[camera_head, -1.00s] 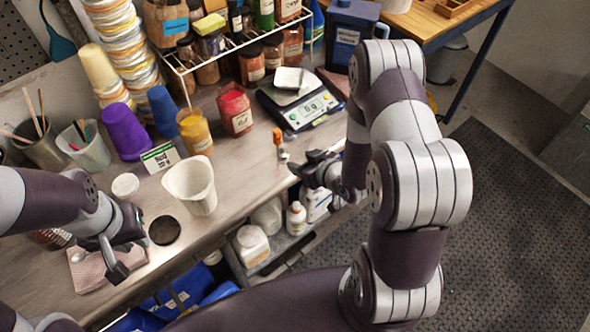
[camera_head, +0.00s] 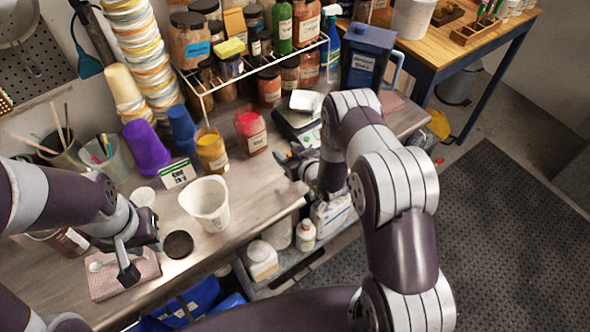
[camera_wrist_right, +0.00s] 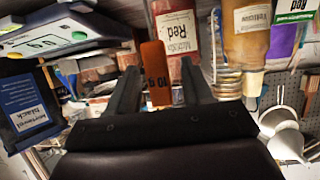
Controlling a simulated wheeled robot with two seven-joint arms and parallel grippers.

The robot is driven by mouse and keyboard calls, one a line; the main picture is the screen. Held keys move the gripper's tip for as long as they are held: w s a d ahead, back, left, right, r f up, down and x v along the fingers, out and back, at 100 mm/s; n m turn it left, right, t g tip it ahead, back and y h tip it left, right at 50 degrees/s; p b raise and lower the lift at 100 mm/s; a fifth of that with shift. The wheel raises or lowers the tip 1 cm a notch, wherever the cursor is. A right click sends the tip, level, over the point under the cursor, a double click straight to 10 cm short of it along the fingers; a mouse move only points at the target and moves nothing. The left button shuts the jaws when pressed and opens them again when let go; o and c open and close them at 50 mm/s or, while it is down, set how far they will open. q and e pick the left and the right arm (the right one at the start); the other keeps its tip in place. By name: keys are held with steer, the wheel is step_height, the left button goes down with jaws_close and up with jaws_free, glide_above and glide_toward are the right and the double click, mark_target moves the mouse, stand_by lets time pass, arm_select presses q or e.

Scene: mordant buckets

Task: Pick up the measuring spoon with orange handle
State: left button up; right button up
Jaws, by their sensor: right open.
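The measuring spoon's orange handle (camera_wrist_right: 156,72), marked "10 g", stands between the two dark fingers of my right gripper (camera_wrist_right: 159,82) in the right wrist view. The gripper is open, with a gap visible on each side of the handle. The spoon's bowl cannot be made out. In the head view a small orange bit of the spoon (camera_head: 281,154) shows at my right gripper (camera_head: 292,164), near the bench's front edge. My left gripper (camera_head: 128,262) hangs over the pink cloth at left; its opening is unclear.
A white spoon (camera_head: 101,264) lies on the cloth (camera_head: 112,285).

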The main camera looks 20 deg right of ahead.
steer(key=shift+a, duration=0.1)
steer(key=c, duration=0.9)
jaws_close()
steer(key=shift+r, duration=0.1)
steer(key=s+d+r+b, duration=0.2)
steer(key=d+r+b, duration=0.3)
steer(key=d+r, duration=0.6)
steer(key=shift+d, duration=0.25)
